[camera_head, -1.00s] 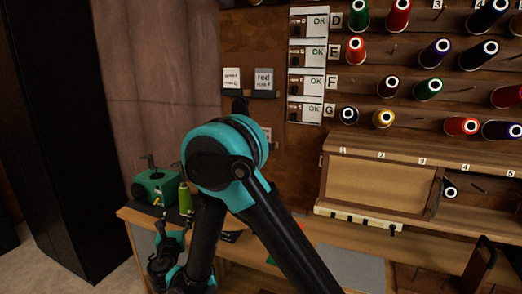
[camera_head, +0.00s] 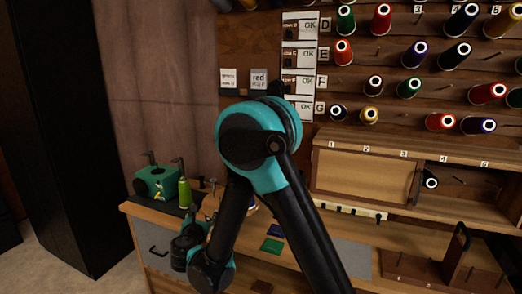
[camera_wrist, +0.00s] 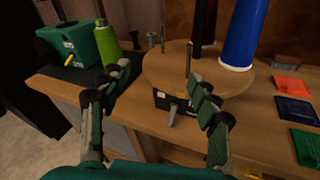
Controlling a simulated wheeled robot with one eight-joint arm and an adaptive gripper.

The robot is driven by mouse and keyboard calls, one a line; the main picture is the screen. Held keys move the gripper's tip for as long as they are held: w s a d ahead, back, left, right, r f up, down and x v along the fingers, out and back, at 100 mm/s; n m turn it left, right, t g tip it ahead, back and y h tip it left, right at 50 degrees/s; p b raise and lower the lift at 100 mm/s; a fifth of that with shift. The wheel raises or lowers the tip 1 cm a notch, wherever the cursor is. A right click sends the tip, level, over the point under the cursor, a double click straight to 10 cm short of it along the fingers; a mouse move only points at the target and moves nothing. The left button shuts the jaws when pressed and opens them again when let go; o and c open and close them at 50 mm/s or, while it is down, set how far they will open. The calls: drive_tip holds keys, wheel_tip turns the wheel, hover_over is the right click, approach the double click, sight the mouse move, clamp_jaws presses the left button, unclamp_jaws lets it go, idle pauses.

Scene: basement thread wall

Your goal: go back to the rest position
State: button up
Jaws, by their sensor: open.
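My gripper (camera_wrist: 158,88) is open and empty in the wrist view, its two fingers spread wide apart. Between and beyond the fingers is a round wooden disc (camera_wrist: 165,77) with upright metal pins, on the wooden bench. A blue cone of thread (camera_wrist: 243,38) and a dark red one (camera_wrist: 206,22) stand on the disc. In the head view my bent arm hides part of the bench and most of the disc.
A green device (camera_head: 154,184) and a green bottle-shaped thing (camera_head: 185,193) stand at the bench's left end. Blue and green pads (camera_head: 272,245) lie on the bench. A thread rack (camera_head: 440,90) with several spools fills the wall. A dark cabinet (camera_head: 55,130) stands left.

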drive_tip(key=d+f+m+g+h, duration=0.1)
drive_tip(key=d+m, duration=0.4)
drive_tip(key=d, duration=0.5)
drive_tip(key=s+d+f+m+g+h, duration=0.1)
drive_tip(key=d+m+g, duration=0.2)
drive_tip(key=d, duration=0.6)
drive_tip(key=s+d+f+m+g+h, duration=0.1)
drive_tip(key=d+m+g, duration=0.2)
drive_tip(key=d+m, duration=0.5)
drive_tip(key=shift+d+h, duration=0.4)
drive_tip(key=shift+d, duration=0.9)
drive_tip(key=s+d+f+m+g, duration=0.1)
drive_tip(key=s+d+m, duration=0.1)
drive_tip(key=s+d+m+g, duration=0.1)
drive_tip(key=s+d+m, duration=0.2)
drive_tip(key=s+d+f+m+g, duration=0.1)
drive_tip(key=s+d+m, duration=0.1)
drive_tip(key=s+d, duration=0.1)
drive_tip(key=shift+s+d+f+m+y, duration=0.1)
drive_tip(key=shift+d+f+m+y, duration=0.05)
drive_tip(key=shift+f+m+y, duration=0.2)
drive_tip(key=s+d+f+m+g+y, duration=0.2)
drive_tip(key=s+m+y, duration=0.1)
drive_tip(key=s+m, duration=0.6)
drive_tip(key=shift+s+f, duration=0.4)
drive_tip(key=shift+s, duration=0.45)
